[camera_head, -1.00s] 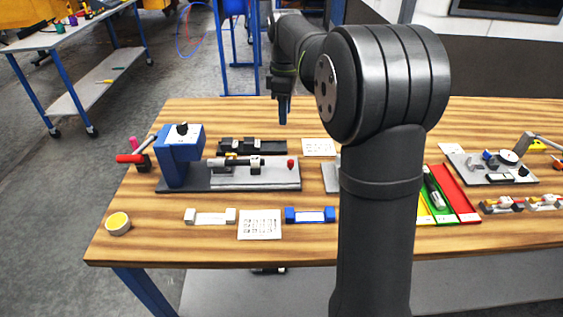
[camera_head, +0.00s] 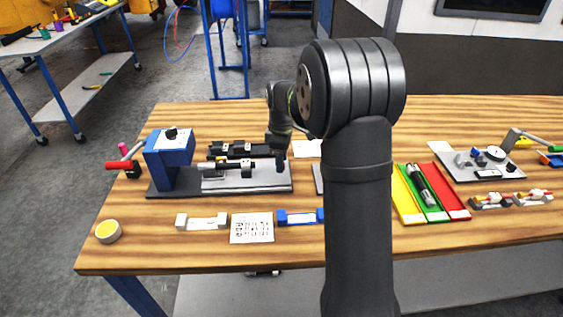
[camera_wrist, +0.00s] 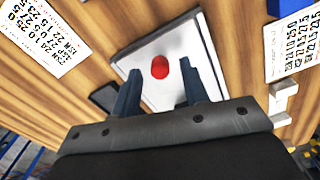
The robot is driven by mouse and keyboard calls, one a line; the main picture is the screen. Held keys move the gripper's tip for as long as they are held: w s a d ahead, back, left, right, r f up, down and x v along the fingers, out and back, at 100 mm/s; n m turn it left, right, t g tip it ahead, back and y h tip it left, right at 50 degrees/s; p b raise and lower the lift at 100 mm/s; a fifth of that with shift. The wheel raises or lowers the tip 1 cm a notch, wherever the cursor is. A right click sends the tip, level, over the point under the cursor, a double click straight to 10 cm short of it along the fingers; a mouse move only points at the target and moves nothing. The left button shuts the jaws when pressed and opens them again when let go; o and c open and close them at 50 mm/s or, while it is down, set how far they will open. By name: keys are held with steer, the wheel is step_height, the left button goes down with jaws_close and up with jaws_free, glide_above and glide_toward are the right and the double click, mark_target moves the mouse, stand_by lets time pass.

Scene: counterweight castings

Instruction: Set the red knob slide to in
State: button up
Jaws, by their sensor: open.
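The red knob (camera_wrist: 160,67) stands on a pale grey slide plate (camera_wrist: 157,36) in the wrist view. My gripper (camera_wrist: 161,72) is open, with one dark finger toward each side of the knob in that view. The fingers do not visibly touch it. In the head view my gripper (camera_head: 281,163) is over the right end of the fixture's grey slide plate (camera_head: 240,182) and hides the knob. The fixture has a blue block (camera_head: 168,155) at its left end. I cannot tell the exact gap between fingers and knob.
Dark blocks (camera_head: 230,150) stand behind the slide. A white-ended block (camera_head: 201,222), a printed card (camera_head: 252,228) and a blue-ended block (camera_head: 298,218) lie in front. A red-handled lever (camera_head: 124,165) is at left. Coloured trays (camera_head: 452,190) are at right.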

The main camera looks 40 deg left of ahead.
mark_target(254, 163)
steer(key=shift+f, duration=0.75)
jaws_close()
steer(key=s+a, duration=0.5)
steer(key=shift+s+a+r, duration=0.1)
steer(key=shift+s+a, duration=0.25)
jaws_free()
